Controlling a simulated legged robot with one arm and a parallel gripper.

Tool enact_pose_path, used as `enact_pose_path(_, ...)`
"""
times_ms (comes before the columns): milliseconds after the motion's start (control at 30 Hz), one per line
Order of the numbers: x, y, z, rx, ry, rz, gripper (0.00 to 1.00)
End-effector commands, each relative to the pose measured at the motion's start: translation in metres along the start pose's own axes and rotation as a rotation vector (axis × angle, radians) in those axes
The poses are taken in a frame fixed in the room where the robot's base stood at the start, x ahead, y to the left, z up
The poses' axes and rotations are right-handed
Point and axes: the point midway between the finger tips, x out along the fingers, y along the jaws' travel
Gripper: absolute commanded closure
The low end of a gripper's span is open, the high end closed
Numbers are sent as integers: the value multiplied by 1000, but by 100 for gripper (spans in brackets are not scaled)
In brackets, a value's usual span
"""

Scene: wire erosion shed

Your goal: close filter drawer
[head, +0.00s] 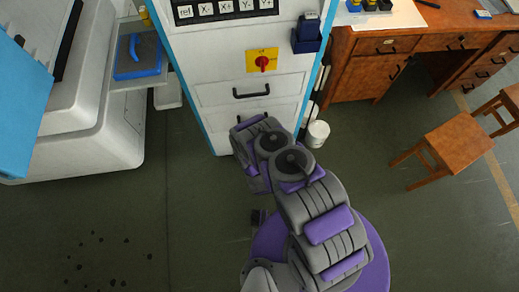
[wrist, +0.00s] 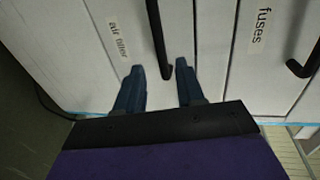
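The filter drawer (wrist: 95,50) has a white front labelled "air filter" and a black bar handle (wrist: 153,30). In the head view its front, low on the cabinet, is partly hidden behind my arm. I cannot tell how far it stands out. My gripper (wrist: 159,65) is open and empty, with two dark blue fingers pointing at this front. The near end of the handle shows between the fingertips in the wrist view; I cannot tell whether they touch it.
A drawer labelled "fuses" (wrist: 215,50) is beside the filter drawer in the wrist view. The white cabinet (head: 210,65) has a red switch (head: 262,63) above its drawers. A white machine (head: 95,125) stands left, a wooden desk (head: 360,75) and stool (head: 458,148) right.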

Motion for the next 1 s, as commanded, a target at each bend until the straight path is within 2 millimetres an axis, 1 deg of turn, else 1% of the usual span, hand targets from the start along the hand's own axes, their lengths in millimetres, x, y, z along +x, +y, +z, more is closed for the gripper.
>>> enact_pose_path(33, -13, 3, 2, -2, -5, 8, 62)
enact_pose_path(100, -28, 2, 2, -5, -6, 6, 62)
enact_pose_path(233, -52, 4, 3, -6, -7, 6, 62)
enact_pose_path(300, -59, 4, 2, -6, -5, 7, 62)
enact_pose_path(600, -76, 2, 1, -2, -1, 3, 62)
enact_pose_path(1000, -79, 2, 0, -1, 0, 2, 62)
